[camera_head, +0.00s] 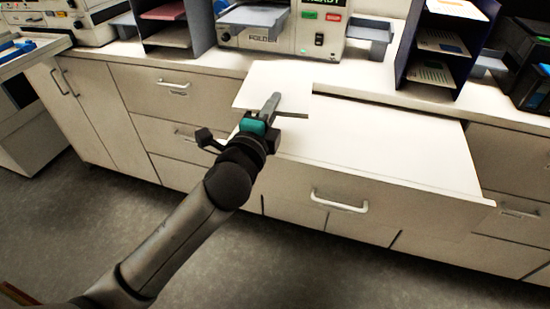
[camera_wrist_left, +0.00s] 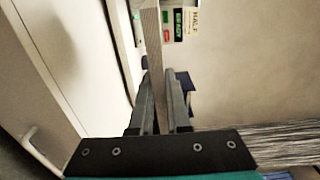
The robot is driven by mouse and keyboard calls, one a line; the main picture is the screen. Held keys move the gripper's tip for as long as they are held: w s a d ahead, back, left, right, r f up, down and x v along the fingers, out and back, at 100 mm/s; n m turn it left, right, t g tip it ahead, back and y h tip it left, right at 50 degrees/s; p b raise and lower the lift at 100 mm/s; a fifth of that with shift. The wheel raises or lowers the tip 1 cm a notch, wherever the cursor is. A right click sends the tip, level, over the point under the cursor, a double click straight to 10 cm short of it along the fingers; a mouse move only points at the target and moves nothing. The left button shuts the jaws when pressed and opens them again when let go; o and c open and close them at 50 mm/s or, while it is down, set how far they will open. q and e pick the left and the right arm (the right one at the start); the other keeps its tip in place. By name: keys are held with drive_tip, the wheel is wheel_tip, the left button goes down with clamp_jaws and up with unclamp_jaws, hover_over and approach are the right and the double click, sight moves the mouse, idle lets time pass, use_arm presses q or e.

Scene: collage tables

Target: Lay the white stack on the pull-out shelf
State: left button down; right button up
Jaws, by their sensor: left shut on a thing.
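The white stack (camera_head: 286,78) is a flat pale block of sheets over the counter's front edge and the back left of the pull-out shelf. Its striped edge (camera_wrist_left: 154,45) passes between the fingers in the left wrist view. My left gripper (camera_head: 271,106) is shut on the stack's near side; it also shows in the left wrist view (camera_wrist_left: 160,100). The pull-out shelf (camera_head: 390,145) is drawn out, its white top bare to the right of the gripper. I cannot tell whether the stack touches the shelf. My right gripper is not in view.
A folder machine (camera_head: 318,32) stands behind on the counter, between dark sorter racks (camera_head: 430,45). Black bins (camera_head: 525,70) stand at the far right. The shelf's front has a white handle (camera_head: 338,203). Closed drawers and doors lie either side.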

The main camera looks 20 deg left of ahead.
use_arm(q)
drive_tip(key=shift+f+b, duration=3.75)
drive_tip(key=shift+f, duration=4.85)
drive_tip(key=shift+f, duration=0.1)
drive_tip(key=shift+f, duration=0.15)
drive_tip(key=c, duration=0.9)
unclamp_jaws()
drive_tip(key=shift+s+a+r, duration=0.1)
drive_tip(key=shift+s, duration=1.8)
drive_tip(key=shift+s+a+r, duration=0.1)
drive_tip(key=shift+s, duration=1.8)
